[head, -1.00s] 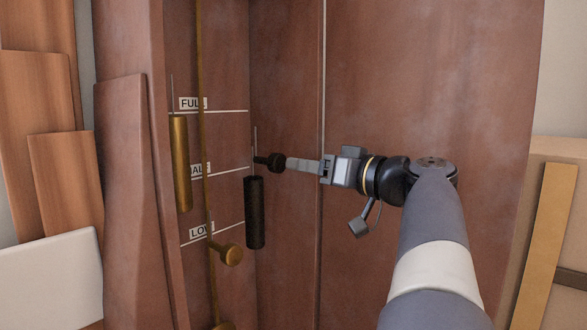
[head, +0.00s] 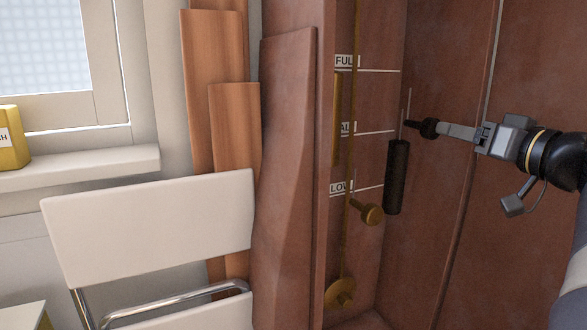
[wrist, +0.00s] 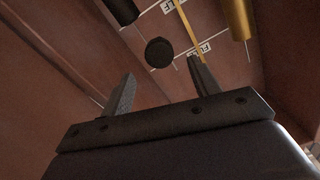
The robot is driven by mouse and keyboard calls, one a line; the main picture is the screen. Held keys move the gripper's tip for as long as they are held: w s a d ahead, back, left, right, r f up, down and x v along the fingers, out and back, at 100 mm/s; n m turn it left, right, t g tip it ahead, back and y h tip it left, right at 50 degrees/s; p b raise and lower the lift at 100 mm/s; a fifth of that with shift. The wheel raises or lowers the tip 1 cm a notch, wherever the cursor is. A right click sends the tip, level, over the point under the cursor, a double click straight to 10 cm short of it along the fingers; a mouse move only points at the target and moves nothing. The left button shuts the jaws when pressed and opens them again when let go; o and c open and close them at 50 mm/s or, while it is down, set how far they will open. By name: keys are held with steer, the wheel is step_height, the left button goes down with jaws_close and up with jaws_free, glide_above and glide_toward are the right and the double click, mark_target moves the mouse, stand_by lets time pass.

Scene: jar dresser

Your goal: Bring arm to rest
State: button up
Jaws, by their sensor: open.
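My gripper (head: 444,131) is at the right in the head view, reaching left into the brown case. Its two fingers are spread and empty in the wrist view (wrist: 160,76). A round black knob (head: 428,128) sits just ahead of the fingertips. In the wrist view the knob (wrist: 159,52) shows between the finger directions, and the fingers do not close on it. Whether a finger touches it cannot be told.
A black cylinder (head: 397,176) hangs below the knob. A white folding chair (head: 150,222) and wooden boards (head: 215,90) stand left. A window sill (head: 80,165) is far left.

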mark_target(431, 123)
steer(key=p+x, duration=0.1)
steer(key=x, duration=0.6)
steer(key=shift+w+r+p, duration=0.15)
steer(key=shift+r+p, duration=0.15)
steer(key=shift+p, duration=0.1)
steer(key=shift+r, duration=0.15)
